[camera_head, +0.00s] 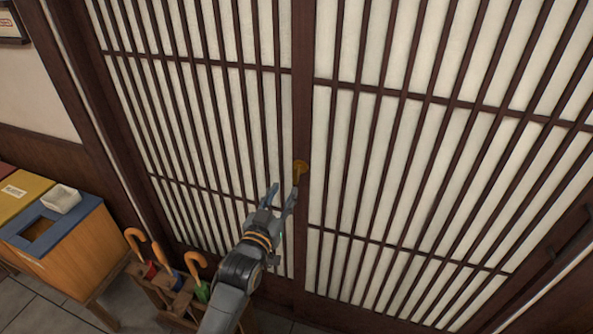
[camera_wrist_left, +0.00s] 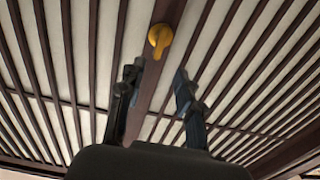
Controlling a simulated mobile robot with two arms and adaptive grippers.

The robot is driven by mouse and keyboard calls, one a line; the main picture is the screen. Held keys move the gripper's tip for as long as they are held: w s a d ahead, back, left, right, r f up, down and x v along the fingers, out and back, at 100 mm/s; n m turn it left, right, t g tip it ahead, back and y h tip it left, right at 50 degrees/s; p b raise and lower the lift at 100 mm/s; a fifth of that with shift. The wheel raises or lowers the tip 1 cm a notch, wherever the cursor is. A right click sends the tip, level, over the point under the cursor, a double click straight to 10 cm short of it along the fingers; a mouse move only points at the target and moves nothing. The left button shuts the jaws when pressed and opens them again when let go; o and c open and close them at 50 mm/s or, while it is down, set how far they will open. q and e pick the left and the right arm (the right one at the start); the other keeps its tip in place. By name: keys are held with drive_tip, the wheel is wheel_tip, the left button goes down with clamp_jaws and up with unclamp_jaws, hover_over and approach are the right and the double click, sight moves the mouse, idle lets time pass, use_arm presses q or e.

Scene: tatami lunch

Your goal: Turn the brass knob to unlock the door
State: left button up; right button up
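The brass knob (camera_head: 301,168) sits on the dark middle post of the slatted door (camera_head: 400,130). It also shows in the left wrist view (camera_wrist_left: 160,37), above and beyond my fingers, with its narrow lever part pointing down. My left gripper (camera_head: 282,192) is open just below and left of the knob in the head view. In the left wrist view the two fingers (camera_wrist_left: 157,80) stand apart with nothing between them but the door, and the knob lies past the fingertips. They look apart from the knob. My right gripper is not in view.
A wooden stand (camera_head: 165,297) with several umbrellas with curved orange handles is at the lower left, beside my left arm. The space in front of the right door panel is clear.

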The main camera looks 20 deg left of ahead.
sight(295, 173)
use_arm(q)
drive_tip(key=w, duration=0.3)
drive_tip(key=w+p, duration=0.1)
drive_tip(key=w, duration=0.5)
drive_tip(key=shift+w+d, duration=0.25)
drive_tip(key=shift+d, duration=0.05)
clamp_jaws()
